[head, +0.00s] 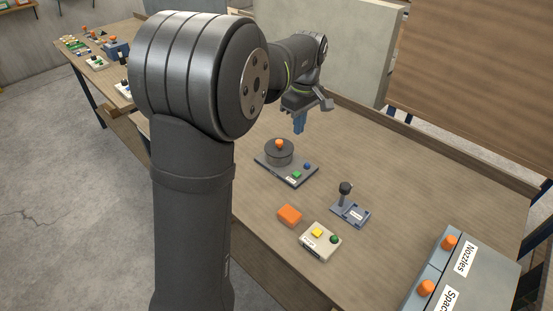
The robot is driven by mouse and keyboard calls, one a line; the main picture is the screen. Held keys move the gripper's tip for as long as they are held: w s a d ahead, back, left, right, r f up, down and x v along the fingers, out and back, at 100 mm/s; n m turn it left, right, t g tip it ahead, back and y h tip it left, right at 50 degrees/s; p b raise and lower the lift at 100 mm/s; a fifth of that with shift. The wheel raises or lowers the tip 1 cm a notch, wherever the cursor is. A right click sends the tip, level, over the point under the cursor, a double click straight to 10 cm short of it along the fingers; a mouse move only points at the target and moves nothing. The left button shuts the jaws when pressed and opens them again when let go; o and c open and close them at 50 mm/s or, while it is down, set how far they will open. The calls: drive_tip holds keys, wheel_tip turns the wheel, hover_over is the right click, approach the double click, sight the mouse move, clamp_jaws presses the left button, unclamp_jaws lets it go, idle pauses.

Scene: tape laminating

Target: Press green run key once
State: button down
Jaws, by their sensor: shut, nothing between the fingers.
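A dark grey device plate (268,165) carries a grey drum (278,153) with an orange knob on top. A green square key (296,174) sits on this plate, beside a blue key (307,166). A beige box (309,245) nearer the front has a yellow key (317,233) and a round dark green button (334,239). The labels are too small to read, so I cannot tell which green one is marked run. My gripper (299,130) has blue fingers pointing down, shut and empty. It shows behind and above the plate, apart from both green ones.
An orange block (289,214) lies beside the beige box. A small stand with a black knob (345,188) is to its right. Grey bins marked Nozzles (487,262) stand at the front right. The wooden table's (430,185) right part is clear.

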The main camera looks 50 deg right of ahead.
sight(297, 174)
wheel_tip(297, 174, down, 6)
drive_tip(key=s+m+t, duration=0.1)
drive_tip(key=m+t, duration=0.6)
drive_tip(key=t, duration=0.1)
drive_tip(key=shift+d+f+m+t+y, duration=0.2)
drive_tip(key=shift+m+t+y, duration=0.1)
drive_tip(key=shift+m, duration=0.1)
drive_tip(key=shift+s, duration=0.1)
drive_tip(key=shift+f, duration=0.15)
drive_tip(key=shift+f, duration=4.3)
drive_tip(key=shift+f, duration=0.4)
